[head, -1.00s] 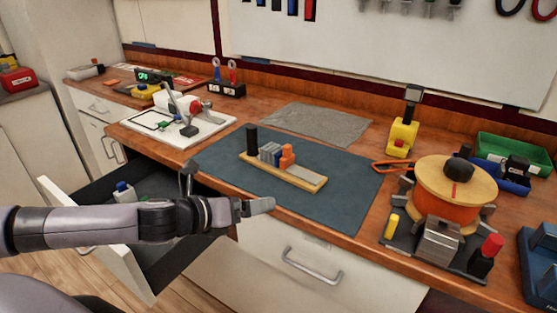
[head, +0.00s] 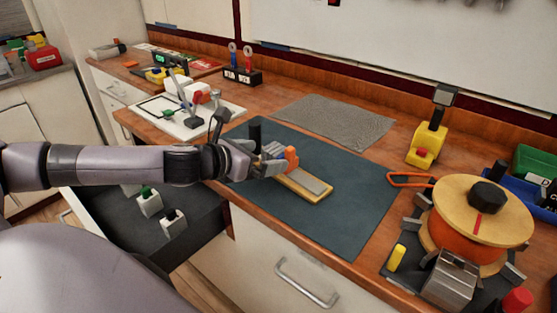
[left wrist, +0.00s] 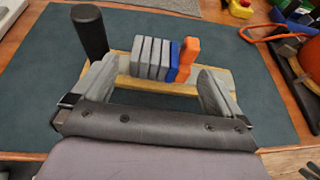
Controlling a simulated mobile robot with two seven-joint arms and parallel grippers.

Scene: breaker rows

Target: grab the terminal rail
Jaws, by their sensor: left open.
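The terminal rail (head: 305,184) lies on the dark mat, a pale wooden base with a grey strip. It carries a black post (left wrist: 89,32) at one end and a row of grey and blue modules ending in an orange one (head: 291,157). My left gripper (head: 262,160) is open and empty at the rail's near side and hides part of it in the head view. In the left wrist view its fingers (left wrist: 156,74) point at the rail, one on each side of the module row. I cannot tell whether they touch it. My right gripper is not in view.
The dark mat (head: 350,205) has free room right of the rail. A cable spool (head: 478,215) and a yellow tool (head: 426,145) stand to the right. A white board with a fixture (head: 180,125) is behind the arm. An open drawer (head: 130,222) with small items is below the arm.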

